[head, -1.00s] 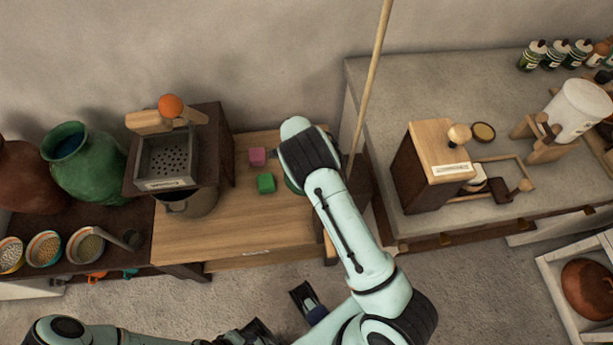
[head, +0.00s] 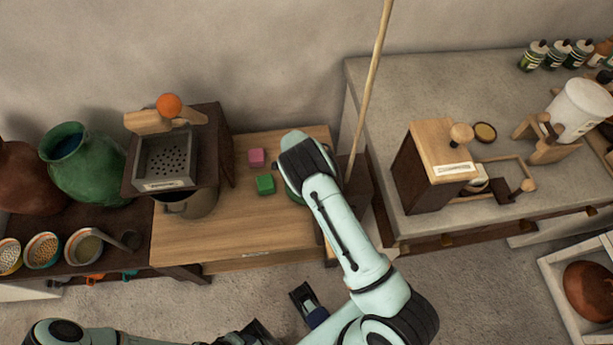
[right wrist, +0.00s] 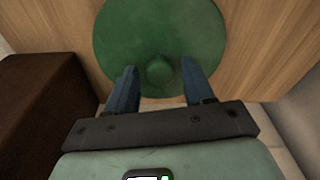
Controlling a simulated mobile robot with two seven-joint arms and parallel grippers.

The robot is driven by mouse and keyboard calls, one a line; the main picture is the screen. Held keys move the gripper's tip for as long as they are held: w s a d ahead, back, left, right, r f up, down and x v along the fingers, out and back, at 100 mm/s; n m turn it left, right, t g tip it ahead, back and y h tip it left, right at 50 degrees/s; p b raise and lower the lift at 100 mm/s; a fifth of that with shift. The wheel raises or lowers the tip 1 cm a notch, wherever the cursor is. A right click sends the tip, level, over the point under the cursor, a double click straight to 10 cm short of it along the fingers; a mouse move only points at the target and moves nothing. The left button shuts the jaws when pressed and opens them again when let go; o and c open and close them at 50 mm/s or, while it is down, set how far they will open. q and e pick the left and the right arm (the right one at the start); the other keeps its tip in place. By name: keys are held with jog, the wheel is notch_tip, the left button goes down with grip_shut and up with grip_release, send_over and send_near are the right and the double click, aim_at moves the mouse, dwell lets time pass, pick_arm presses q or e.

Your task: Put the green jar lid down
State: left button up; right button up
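The green jar lid (right wrist: 160,35) is a round disc with a small knob (right wrist: 159,71), seen in the right wrist view over the wooden table. It seems to lie flat on the wood, but a small gap below would be hidden. My right gripper (right wrist: 160,80) is open, with its blue fingers on either side of the knob and space between. In the head view my right arm covers most of the lid; a green edge (head: 291,194) shows beside it. My left gripper is at the bottom edge, partly cut off; its opening is unclear.
A green cube (head: 265,184) and a pink cube (head: 256,157) lie left of the lid on the wooden table (head: 235,235). A dark grinder box (head: 165,160) stands further left. A dark block (right wrist: 45,90) is close beside my right gripper. The table's front is clear.

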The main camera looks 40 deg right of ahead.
jog(key=shift+r, duration=0.1)
jog(key=shift+r, duration=0.35)
notch_tip(320, 180, up, 11)
jog(key=a+p, duration=0.1)
jog(key=shift+w+a+r, duration=0.2)
dwell(0.5)
